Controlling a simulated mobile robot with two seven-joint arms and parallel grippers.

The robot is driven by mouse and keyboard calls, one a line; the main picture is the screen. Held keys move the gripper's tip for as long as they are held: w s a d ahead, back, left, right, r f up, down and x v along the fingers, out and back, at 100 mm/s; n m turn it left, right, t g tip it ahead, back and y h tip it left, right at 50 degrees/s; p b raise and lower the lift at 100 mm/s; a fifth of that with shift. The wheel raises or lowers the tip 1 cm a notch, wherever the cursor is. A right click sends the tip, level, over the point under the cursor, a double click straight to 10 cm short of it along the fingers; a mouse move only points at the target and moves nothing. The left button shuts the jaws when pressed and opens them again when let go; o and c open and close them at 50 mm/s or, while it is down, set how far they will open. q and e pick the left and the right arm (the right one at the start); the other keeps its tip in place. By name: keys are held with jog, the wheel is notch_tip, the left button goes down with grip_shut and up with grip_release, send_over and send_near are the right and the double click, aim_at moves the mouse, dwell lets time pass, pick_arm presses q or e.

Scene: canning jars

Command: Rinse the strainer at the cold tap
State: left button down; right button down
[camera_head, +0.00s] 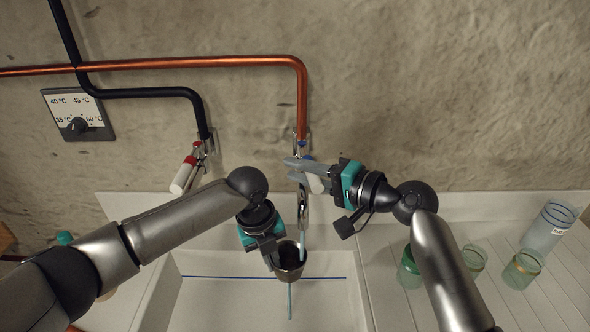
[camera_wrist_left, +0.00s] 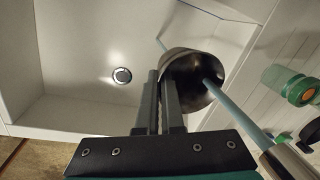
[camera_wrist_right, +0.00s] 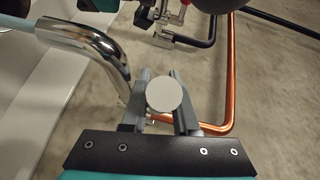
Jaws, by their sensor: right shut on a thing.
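The strainer (camera_head: 290,262), a dark metal cup, hangs over the sink in my left gripper (camera_head: 275,262). It also shows in the left wrist view (camera_wrist_left: 190,78), beside the nearly closed fingers, which meet its rim. The cold tap (camera_head: 302,205) has a chrome spout and a blue mark. A pale blue water stream (camera_head: 290,303) runs from the spout to the strainer and shows again below it. My right gripper (camera_head: 302,170) is shut on the cold tap's pale lever (camera_wrist_right: 163,94), whose round end shows between the fingers.
The hot tap (camera_head: 190,170), with a red mark, stands left of the cold tap. The white sink (camera_head: 215,300) has a round drain (camera_wrist_left: 122,75). Green jars (camera_head: 522,268) and a tall clear jar (camera_head: 548,230) stand on the right drainboard. A temperature dial (camera_head: 77,115) is on the wall.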

jog(key=shift+d+f, duration=0.1)
dwell(0.3)
jog(key=c, duration=0.9)
grip_release()
jog(key=shift+c, duration=0.2)
jog(key=shift+d, duration=0.1)
jog(key=v, duration=1.2)
jog(key=shift+w, duration=0.15)
